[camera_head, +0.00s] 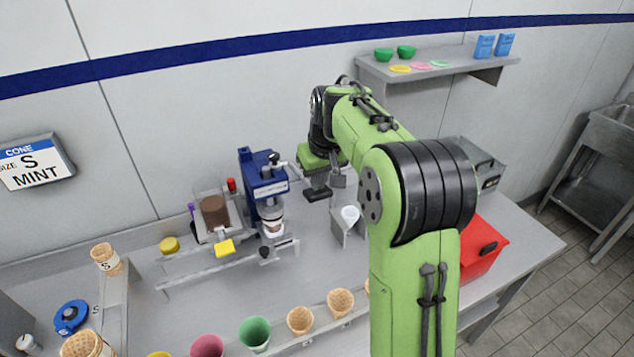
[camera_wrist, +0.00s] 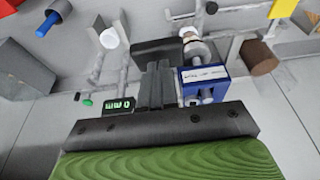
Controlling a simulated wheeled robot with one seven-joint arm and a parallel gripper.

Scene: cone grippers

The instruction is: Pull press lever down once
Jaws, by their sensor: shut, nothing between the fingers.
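The blue press (camera_head: 263,180) stands upright on the counter against the back wall. It also shows in the wrist view (camera_wrist: 205,82), just right of my fingers. A dark knob (camera_head: 273,157) shows at the press's top right and looks like part of its lever; the lever's full length and angle are not clear. A clear cup-like part (camera_head: 272,212) sits under the press head. My gripper (camera_head: 318,193) is shut and empty, to the right of the press at about its height and apart from it. Its closed fingers also show in the wrist view (camera_wrist: 156,82).
A white funnel-like cup (camera_head: 350,214) in a metal holder stands below and right of my gripper. A clear bin with brown contents (camera_head: 214,212) is left of the press. A red box (camera_head: 480,250) is at right. Several cones and cups line the front rack.

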